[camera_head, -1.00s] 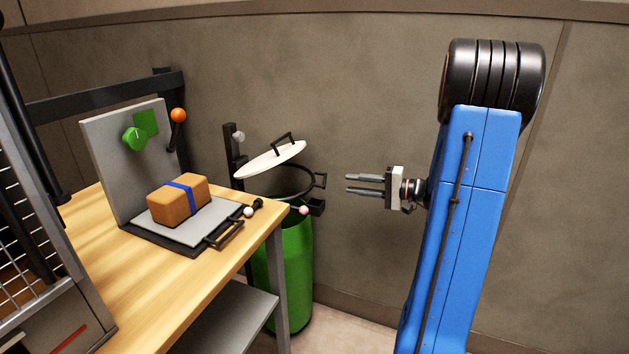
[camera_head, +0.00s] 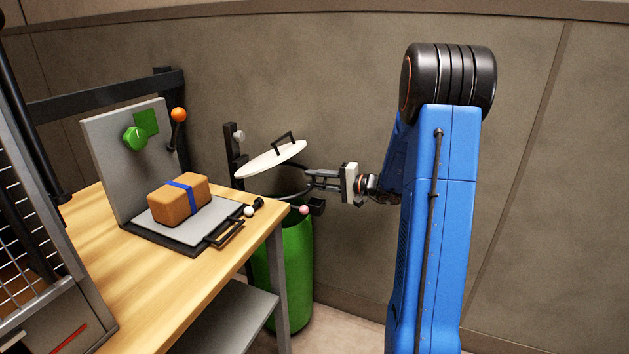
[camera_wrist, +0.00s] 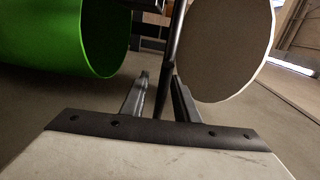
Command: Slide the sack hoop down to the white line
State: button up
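The dark sack hoop (camera_head: 294,197) is a ring above the open green sack (camera_head: 297,270), beside a dark upright post (camera_head: 232,150). My gripper (camera_head: 312,179) is level with the hoop's right side, where its handle is, and partly hides it. In the wrist view my gripper (camera_wrist: 160,97) has its fingers apart, with a dark bar (camera_wrist: 172,60), likely part of the hoop, running between them. The bar looks nearer the right finger; I cannot tell whether it touches. The green sack (camera_wrist: 60,35) is at upper left there. I cannot make out the white line.
A white round lid (camera_head: 268,161) with a black handle tilts just above the hoop. A pink-tipped lever (camera_head: 304,210) sits below my gripper. The wooden table (camera_head: 125,290), with a strapped brown package (camera_head: 172,204), stands left. The wall is close behind.

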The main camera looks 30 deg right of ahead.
jog(key=shift+w+a, duration=0.1)
jog(key=shift+w, duration=0.05)
grip_shut()
notch_tip(320, 180, down, 10)
dwell(0.5)
jog(key=shift+r, duration=0.1)
grip_release()
jog(key=shift+r, duration=0.1)
